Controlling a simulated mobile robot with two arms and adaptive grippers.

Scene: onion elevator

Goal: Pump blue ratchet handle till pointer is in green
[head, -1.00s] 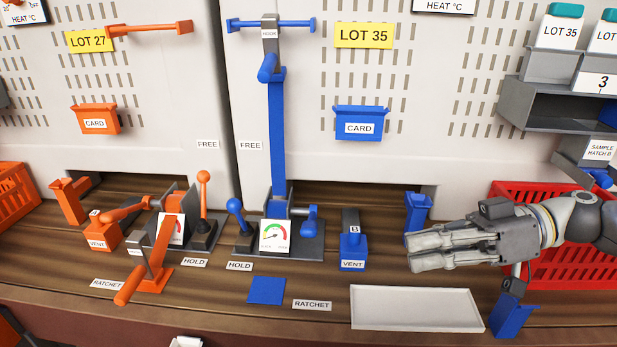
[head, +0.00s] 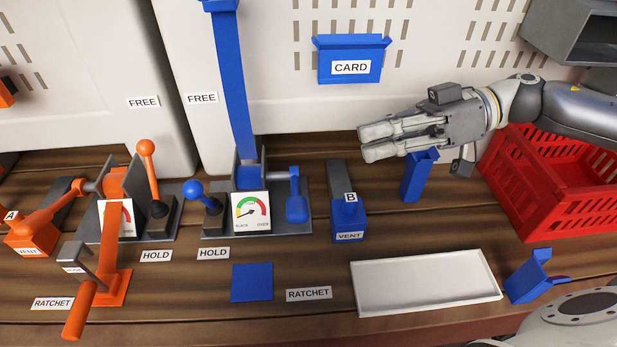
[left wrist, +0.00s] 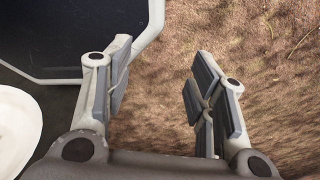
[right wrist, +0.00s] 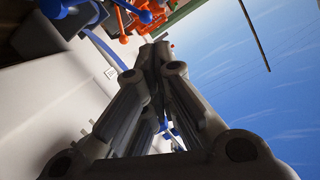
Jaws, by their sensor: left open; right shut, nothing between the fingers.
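The blue ratchet handle (head: 297,205) is at the right side of the blue strap unit, its grip hanging down. The gauge (head: 251,212) is on the front of that unit; its pointer points low left, by the slack end, outside the green. My right gripper (head: 361,144) is shut and empty, to the right of and above the handle, apart from it. It also shows in the right wrist view (right wrist: 155,50). My left gripper (left wrist: 162,78) is open and empty over brown ground in the left wrist view; the head view does not show it.
A blue ball-topped lever (head: 194,190) stands left of the gauge. The blue vent block (head: 348,218) is between handle and right gripper. A blue post (head: 413,182) is below that gripper. A white tray (head: 375,300), red crate (head: 545,195) and orange unit (head: 113,262) are nearby.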

